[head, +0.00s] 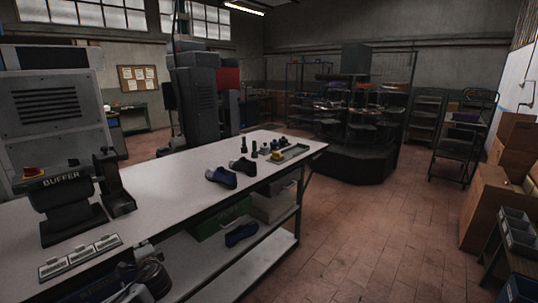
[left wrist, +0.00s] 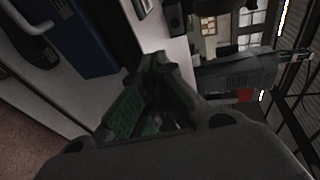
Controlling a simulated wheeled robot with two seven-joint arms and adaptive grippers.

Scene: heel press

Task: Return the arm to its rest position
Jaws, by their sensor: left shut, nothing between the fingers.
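My left gripper (head: 150,277) is low in the head view, by the front edge of the white-topped workbench (head: 165,200), with part of my dark arm beside it. In the left wrist view my left gripper (left wrist: 155,65) shows its dark green-grey fingers closed together with nothing between them. Part of it is cut off or dark in the head view. My right gripper is in neither view.
A buffer machine (head: 65,195) and a strip of labelled plates (head: 80,257) sit on the bench's near left end.

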